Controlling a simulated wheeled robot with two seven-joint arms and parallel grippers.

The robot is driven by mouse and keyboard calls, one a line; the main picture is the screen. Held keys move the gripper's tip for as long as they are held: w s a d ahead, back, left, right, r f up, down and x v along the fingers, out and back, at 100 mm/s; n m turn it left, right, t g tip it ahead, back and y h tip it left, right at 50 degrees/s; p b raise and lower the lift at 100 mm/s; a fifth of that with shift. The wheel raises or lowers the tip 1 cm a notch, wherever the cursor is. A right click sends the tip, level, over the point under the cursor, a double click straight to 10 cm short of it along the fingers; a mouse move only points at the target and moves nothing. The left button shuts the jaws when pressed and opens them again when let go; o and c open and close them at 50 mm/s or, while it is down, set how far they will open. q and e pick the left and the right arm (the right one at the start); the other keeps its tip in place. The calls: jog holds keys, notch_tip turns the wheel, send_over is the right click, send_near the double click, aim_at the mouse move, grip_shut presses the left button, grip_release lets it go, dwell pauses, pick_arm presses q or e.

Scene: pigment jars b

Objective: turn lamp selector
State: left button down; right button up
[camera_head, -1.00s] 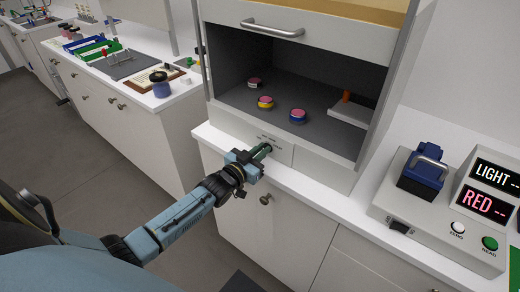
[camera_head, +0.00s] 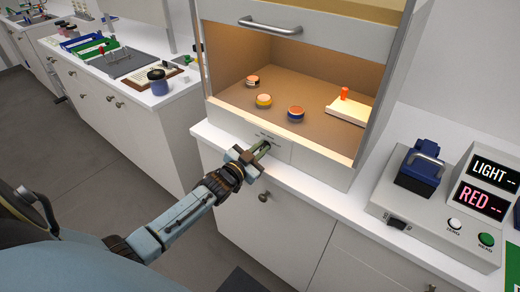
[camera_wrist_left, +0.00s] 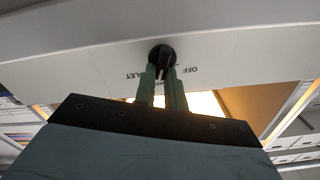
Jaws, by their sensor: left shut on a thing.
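The lamp selector (camera_wrist_left: 162,57) is a round black knob with a pale pointer line on the white front panel of the cabinet. In the left wrist view its lettering shows upside down, with OFF on the right and a word ending in LET on the left; the middle word is partly hidden. My left gripper (camera_wrist_left: 163,80) is shut on the selector, with one green finger on each side. In the head view, my left gripper (camera_head: 262,151) covers most of the knob. The cabinet interior (camera_head: 300,90) is lit warm orange. My right gripper does not show.
Three small jars (camera_head: 264,101) and a white block with an orange peg (camera_head: 347,110) stand inside the cabinet under its raised sash (camera_head: 300,30). A meter reading LIGHT and RED (camera_head: 485,185) stands on the right counter. A dark blue jar (camera_head: 159,84) stands on the left counter.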

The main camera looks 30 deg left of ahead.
pick_arm(q)
jog(key=c, duration=1.5)
grip_release()
jog(key=shift+o, duration=0.2)
jog(key=s+a, duration=0.1)
jog(key=s, duration=1.2)
jog(key=shift+s+p, duration=0.2)
jog(key=shift+p, duration=0.1)
jog(key=shift+f, duration=0.1)
jog(key=s+d+f+n+g+y+b, duration=0.1)
jog(key=s+f+g, duration=0.4)
jog(key=f, duration=0.9)
jog(key=s+d+f+n+g+b, duration=0.1)
jog(key=s+f+g, duration=0.35)
jog(key=f, duration=0.85)
jog(key=s+d+f+g, duration=0.2)
jog(key=s+f, duration=0.4)
jog(key=s, duration=0.3)
jog(key=s+d+f+g+b, duration=0.1)
jog(key=s+d+f+g, duration=0.2)
jog(key=s+f, duration=0.3)
jog(key=s+d+f+g+b, duration=0.1)
jog(key=s+f, duration=0.5)
jog(key=s, duration=0.8)
jog(key=shift+s+d+f+g, duration=0.2)
jog(key=shift+d+g, duration=0.55)
jog(key=shift+d, duration=0.5)
